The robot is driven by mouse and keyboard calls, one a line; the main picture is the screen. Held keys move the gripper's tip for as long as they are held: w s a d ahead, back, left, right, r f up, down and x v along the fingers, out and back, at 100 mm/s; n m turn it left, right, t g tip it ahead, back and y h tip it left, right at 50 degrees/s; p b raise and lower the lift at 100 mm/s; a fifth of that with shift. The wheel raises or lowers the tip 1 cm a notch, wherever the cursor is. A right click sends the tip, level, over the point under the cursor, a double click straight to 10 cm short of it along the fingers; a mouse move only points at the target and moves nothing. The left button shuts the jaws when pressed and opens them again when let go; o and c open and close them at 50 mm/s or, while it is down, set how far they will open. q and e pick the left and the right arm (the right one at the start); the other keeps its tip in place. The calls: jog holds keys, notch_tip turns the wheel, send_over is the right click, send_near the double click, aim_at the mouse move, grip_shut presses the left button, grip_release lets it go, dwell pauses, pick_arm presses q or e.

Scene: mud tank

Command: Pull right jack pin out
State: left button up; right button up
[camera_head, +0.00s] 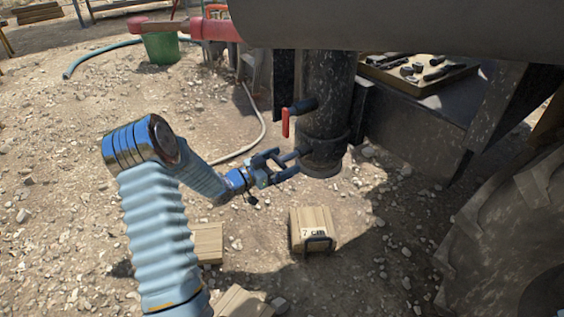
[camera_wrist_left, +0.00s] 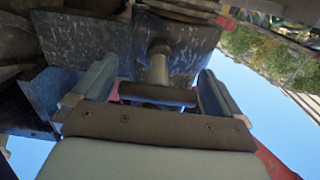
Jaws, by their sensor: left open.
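The jack leg (camera_head: 328,98) is a dark upright cylinder under the tank, in the middle of the head view. The jack pin (camera_wrist_left: 158,68) shows in the left wrist view as a grey shaft with a dark crossbar at its near end. My left gripper (camera_head: 284,164) is open beside the lower part of the leg. In the left wrist view its two fingers (camera_wrist_left: 157,90) stand on either side of the crossbar, with gaps showing. In the head view the pin is small and partly hidden by the fingers. My right gripper is out of view.
A red-handled lever (camera_head: 286,122) sticks out from the leg just above my gripper. A wooden block marked 7 cm (camera_head: 313,222) lies on the gravel below. A tool tray (camera_head: 437,86) is behind right, and a big tyre (camera_head: 510,225) fills the right side.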

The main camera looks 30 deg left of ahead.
pick_arm(q)
jog(key=v, duration=1.3)
jog(key=shift+s, duration=0.3)
jog(key=shift+w+a+f, duration=0.1)
